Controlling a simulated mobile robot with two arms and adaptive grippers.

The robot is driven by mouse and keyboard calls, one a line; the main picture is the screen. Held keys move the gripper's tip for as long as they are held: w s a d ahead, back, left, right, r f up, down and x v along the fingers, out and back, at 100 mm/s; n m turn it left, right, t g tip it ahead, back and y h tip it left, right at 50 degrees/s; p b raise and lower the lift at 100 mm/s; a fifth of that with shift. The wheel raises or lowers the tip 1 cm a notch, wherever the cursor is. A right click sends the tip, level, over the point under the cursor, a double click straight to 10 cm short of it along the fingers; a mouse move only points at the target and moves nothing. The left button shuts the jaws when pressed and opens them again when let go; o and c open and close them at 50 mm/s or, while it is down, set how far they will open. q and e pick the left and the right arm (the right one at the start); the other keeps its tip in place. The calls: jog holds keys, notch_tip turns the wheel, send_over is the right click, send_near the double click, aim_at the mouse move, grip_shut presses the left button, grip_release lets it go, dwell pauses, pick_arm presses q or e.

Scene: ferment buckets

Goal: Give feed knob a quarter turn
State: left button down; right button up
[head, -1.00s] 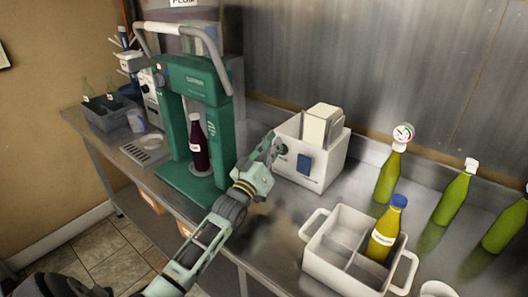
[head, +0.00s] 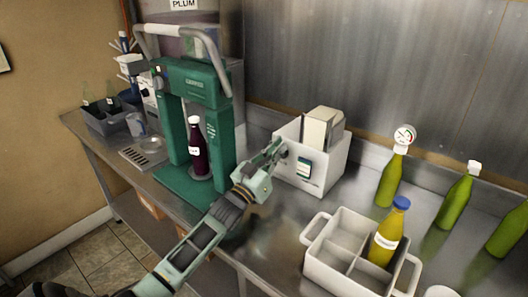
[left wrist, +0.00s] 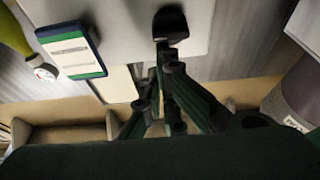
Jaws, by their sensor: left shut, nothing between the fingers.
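The feed knob (head: 283,153) is a small dark knob on the front of a white box-shaped machine (head: 325,178). In the left wrist view the knob (left wrist: 170,24) shows at the top, just beyond the fingertips. My left gripper (head: 276,147) is shut and empty, with its tips close to the knob; I cannot tell whether they touch it. Its fingers also show in the left wrist view (left wrist: 168,72). Beside the knob, a small screen (head: 304,169) shows white and green; it also shows in the left wrist view (left wrist: 72,51). My right gripper is not in view.
A green bottling press (head: 223,145) holding a dark bottle (head: 199,148) stands left of my gripper. A white divided crate (head: 332,267) with a yellow bottle (head: 386,235) stands at front right. Green bottles (head: 391,180) stand behind it. Bare counter lies between.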

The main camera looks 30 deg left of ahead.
pick_arm(q)
jog(key=r+v, duration=0.2)
jog(key=v, duration=0.6)
jog(key=s+r+v, duration=0.1)
jog(key=v, duration=0.7)
jog(key=shift+s+r, duration=0.35)
